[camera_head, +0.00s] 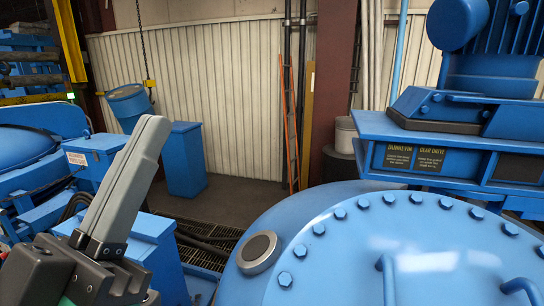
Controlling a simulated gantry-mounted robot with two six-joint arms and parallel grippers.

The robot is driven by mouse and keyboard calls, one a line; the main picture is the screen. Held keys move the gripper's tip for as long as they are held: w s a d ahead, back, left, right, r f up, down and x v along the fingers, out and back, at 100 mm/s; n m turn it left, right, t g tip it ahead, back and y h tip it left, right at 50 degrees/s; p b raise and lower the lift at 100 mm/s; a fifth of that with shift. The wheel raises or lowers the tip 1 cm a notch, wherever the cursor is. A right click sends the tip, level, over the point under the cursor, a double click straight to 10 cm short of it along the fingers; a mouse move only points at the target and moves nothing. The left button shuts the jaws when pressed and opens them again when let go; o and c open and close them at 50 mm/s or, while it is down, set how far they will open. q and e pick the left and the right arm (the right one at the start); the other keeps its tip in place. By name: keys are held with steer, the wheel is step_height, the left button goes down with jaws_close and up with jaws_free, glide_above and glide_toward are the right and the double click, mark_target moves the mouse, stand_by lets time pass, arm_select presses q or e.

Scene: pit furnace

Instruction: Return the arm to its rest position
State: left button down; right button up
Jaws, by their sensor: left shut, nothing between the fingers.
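My left gripper (126,187) is at the lower left in the head view, with its grey fingers pointing up and slightly right. The fingers lie together, so it is shut and empty. Its dark body (75,275) runs off the bottom left corner. It appears in front of blue machinery and stands apart from the large blue lid in the picture. My right gripper is not in view.
A large blue bolted lid (345,235) with handles and a round grey cap (259,252) fills the lower right. A blue gear drive (450,130) stands above it. A blue drum (128,102) hangs at the back left. Dark floor (235,205) is open in the middle.

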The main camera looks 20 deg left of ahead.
arm_select(q)
step_height(320, 180, up, 16)
steer(key=p, duration=1.2)
steer(key=shift+f, duration=0.15)
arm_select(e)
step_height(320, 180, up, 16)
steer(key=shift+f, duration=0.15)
arm_select(q)
steer(key=shift+s+f, duration=0.1)
steer(key=shift+s, duration=0.05)
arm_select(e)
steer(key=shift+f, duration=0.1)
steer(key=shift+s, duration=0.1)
